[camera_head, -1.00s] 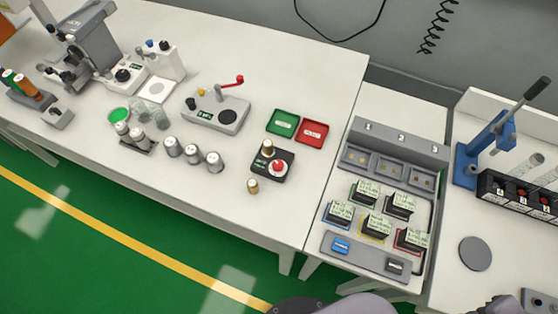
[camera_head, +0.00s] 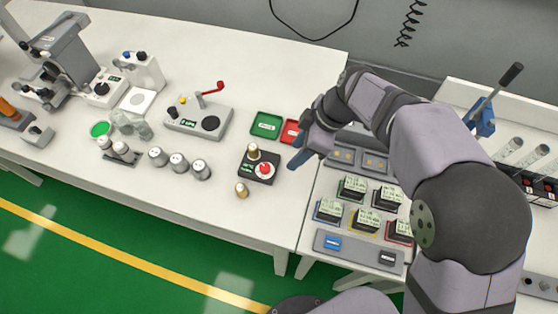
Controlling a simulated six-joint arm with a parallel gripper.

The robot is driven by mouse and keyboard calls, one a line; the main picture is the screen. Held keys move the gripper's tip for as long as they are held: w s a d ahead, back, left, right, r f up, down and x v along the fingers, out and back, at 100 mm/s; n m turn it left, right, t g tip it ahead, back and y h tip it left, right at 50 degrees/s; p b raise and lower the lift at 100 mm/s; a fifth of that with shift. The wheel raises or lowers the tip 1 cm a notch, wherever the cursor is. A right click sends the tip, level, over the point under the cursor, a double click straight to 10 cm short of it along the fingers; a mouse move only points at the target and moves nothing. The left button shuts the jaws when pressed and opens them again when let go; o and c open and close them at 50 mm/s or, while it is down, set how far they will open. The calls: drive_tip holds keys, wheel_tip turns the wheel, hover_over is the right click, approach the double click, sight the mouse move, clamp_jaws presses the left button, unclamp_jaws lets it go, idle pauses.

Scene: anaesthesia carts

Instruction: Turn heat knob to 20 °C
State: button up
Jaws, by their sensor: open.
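No heat knob can be made out for certain, and no temperature marking is legible. A white box with a dark knob (camera_head: 101,88) stands at the back left. A grey console (camera_head: 198,120) with a green display, a yellow button, a red lever and a black disc stands right of it. A black box with a red knob (camera_head: 264,168) and a brass piece on it sits near the table's right end. My gripper (camera_head: 296,160) is open and empty, above the table's right end, just right of the black box and apart from it. My arm reaches in from the lower right.
A green tray (camera_head: 266,125) and a red tray (camera_head: 290,131) lie behind the black box, the red one partly hidden by my gripper. Several metal cylinders (camera_head: 178,162) stand left of it. Labelled dark blocks (camera_head: 351,188) sit on the right-hand station.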

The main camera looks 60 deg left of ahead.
drive_tip(key=n, duration=0.2)
approach(265, 166)
drive_tip(key=shift+g, duration=0.3)
drive_tip(key=shift+p+x, duration=1.5)
drive_tip(key=shift+x, duration=2.6)
drive_tip(key=shift+w, duration=0.2)
drive_tip(key=c, duration=1.1)
drive_tip(key=shift+o, duration=0.2)
